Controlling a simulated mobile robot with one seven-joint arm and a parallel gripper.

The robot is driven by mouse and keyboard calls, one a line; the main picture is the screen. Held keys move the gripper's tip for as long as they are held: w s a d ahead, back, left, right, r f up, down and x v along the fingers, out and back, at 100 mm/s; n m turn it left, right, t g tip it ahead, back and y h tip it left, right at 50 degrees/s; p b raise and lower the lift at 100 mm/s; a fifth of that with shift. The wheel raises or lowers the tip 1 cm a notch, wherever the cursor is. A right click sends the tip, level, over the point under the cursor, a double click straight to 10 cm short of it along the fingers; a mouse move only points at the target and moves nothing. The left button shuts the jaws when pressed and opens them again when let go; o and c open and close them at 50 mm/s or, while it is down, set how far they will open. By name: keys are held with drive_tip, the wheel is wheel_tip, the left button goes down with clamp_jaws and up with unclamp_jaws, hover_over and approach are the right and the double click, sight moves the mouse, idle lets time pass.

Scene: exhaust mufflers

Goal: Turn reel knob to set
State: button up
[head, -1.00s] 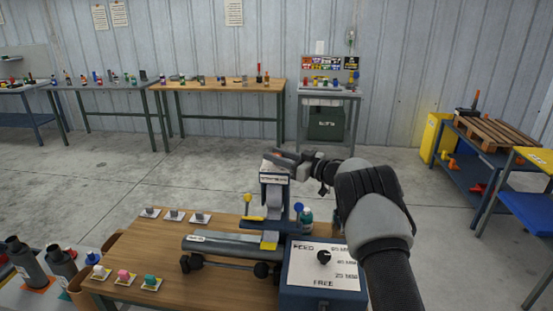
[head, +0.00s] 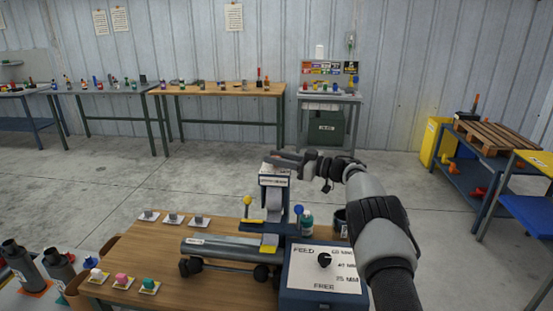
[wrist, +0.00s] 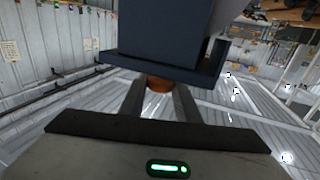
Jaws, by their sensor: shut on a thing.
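The blue reel stand (head: 274,205) rises from the wooden bench in the head view, with a pale strip hanging at its front. My gripper (head: 277,158) is at the stand's top, reaching in from the right. In the wrist view, its two fingers (wrist: 160,92) are shut on an orange-brown round piece (wrist: 158,84) against the dark blue body (wrist: 165,35). Most of that piece is hidden by the body and fingers. A black dial knob (head: 324,260) sits on a white panel (head: 305,269) marked FEED and FREE, apart from my gripper.
A grey cylinder (head: 215,248) lies on the wooden bench (head: 160,238) beside the stand. A green bottle (head: 307,226) and a dark cup (head: 341,222) stand near my arm. Several small colored pieces sit at the bench's left. The floor behind is clear.

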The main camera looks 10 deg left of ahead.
drive_tip(key=o, duration=1)
drive_tip(key=v, duration=1.7)
drive_tip(key=shift+s+d, duration=0.1)
drive_tip(key=shift+s, duration=0.1)
